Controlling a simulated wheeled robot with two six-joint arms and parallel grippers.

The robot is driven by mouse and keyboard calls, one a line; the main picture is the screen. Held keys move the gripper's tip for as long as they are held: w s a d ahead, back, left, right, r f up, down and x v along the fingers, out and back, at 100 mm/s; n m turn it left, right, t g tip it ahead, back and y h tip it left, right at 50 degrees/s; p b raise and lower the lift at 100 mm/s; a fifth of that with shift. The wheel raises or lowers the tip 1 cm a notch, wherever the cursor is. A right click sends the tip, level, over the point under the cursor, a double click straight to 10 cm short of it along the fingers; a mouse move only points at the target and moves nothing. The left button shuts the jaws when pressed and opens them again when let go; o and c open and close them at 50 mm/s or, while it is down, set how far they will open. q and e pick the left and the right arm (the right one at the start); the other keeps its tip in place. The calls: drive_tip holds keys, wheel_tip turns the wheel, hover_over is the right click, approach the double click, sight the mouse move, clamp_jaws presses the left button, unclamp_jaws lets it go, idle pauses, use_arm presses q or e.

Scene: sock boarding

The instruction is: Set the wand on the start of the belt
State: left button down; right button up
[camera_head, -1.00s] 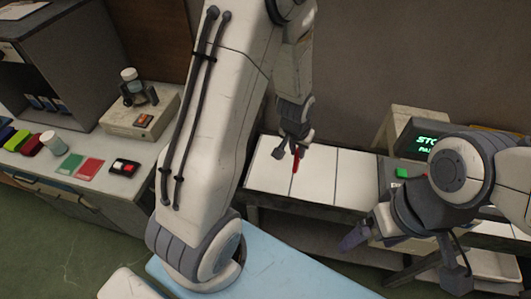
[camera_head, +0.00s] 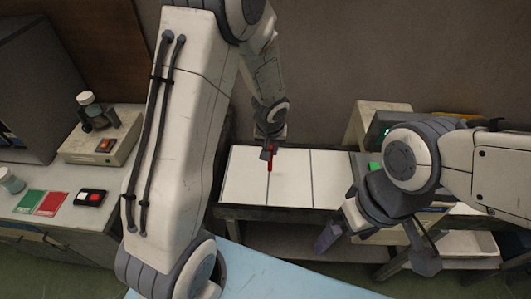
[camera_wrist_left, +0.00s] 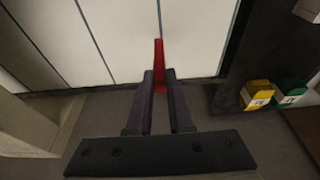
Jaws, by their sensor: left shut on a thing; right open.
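The red wand (camera_head: 269,163) is in my left gripper (camera_head: 268,152). It hangs over the white panels of the belt (camera_head: 242,178), near the seam between the left and middle panels. I cannot tell whether its lower end touches the belt. In the left wrist view the two dark fingers (camera_wrist_left: 163,95) are closed on the wand (camera_wrist_left: 159,62), with the white belt panels (camera_wrist_left: 120,35) beyond. My right gripper (camera_head: 376,248) is open and empty, in front of the belt's right part, with its fingers wide apart.
A machine with a green display (camera_head: 386,131) and a green button (camera_head: 375,166) stands right of the belt. A light blue surface (camera_head: 265,275) lies in front. On the left bench are a green card (camera_head: 30,198), a red card (camera_head: 52,203) and a switch box (camera_head: 90,198).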

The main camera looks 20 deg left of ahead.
use_arm(q)
wheel_tip(320, 180, down, 6)
drive_tip(key=w+a+b, duration=0.2)
drive_tip(key=shift+w+a, duration=0.2)
drive_tip(key=shift+a, duration=0.1)
drive_tip(key=shift+f, duration=0.15)
drive_tip(key=shift+f+b, duration=0.15)
drive_tip(key=shift+b, duration=0.15)
drive_tip(key=c, duration=0.8)
unclamp_jaws()
